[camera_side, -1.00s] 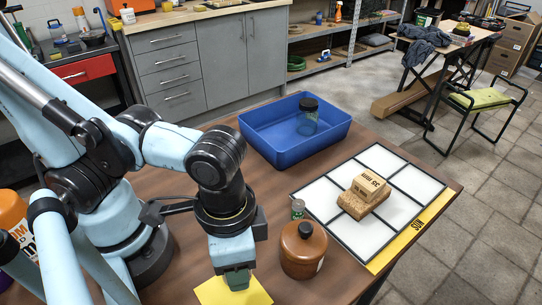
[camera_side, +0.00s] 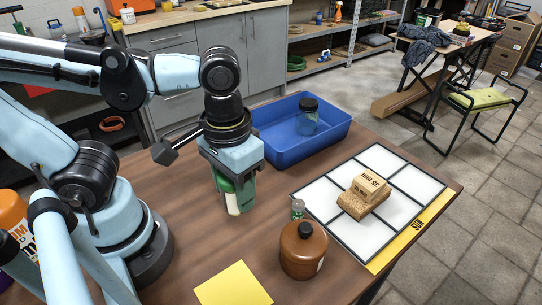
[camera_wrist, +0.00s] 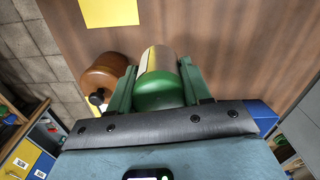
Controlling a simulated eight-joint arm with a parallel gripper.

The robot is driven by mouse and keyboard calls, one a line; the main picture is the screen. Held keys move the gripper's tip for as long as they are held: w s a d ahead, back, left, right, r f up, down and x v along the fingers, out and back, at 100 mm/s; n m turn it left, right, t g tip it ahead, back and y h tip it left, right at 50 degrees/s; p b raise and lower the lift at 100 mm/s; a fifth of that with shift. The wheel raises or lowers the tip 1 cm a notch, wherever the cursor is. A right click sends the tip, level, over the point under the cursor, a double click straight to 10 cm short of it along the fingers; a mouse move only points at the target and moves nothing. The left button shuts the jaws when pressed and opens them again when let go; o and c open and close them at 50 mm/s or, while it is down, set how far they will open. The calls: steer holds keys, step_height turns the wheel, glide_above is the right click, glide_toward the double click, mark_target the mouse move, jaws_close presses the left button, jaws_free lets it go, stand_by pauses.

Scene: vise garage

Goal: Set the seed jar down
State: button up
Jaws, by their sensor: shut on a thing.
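My gripper (camera_side: 232,180) is shut on a jar with a green lid and a pale body (camera_side: 233,199), taken here as the seed jar. The jar is upright and hangs below the fingers, in front of the blue tray. I cannot tell if its base is clear of the table. In the wrist view the green lid (camera_wrist: 160,92) sits between the two green fingers. A flat yellow sheet (camera_side: 233,285) lies bare on the table, nearer the camera than the jar.
A brown lidded pot (camera_side: 302,252) and a small green-topped jar (camera_side: 298,209) stand to the right. The blue tray (camera_side: 285,155) holds a dark-lidded jar (camera_side: 308,117). Bare table lies around the yellow sheet.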

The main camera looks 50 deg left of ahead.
steer(key=a+n, duration=1)
steer(key=a, duration=0.5)
steer(key=s+a+f, duration=0.1)
steer(key=a+f, duration=0.1)
steer(key=a, duration=0.1)
steer(key=s+a+f, duration=0.1)
steer(key=a+f, duration=0.1)
steer(key=a, duration=0.2)
steer(key=s+a+f, duration=0.1)
steer(key=a+f, duration=0.1)
steer(key=a, duration=0.1)
steer(key=shift+s+a+f, duration=0.15)
steer(key=shift+s+a, duration=0.1)
steer(key=shift+s, duration=0.1)
steer(key=shift+f, duration=2)
steer(key=shift+f, duration=0.15)
steer(key=o, duration=1.1)
steer(key=shift+c, duration=0.2)
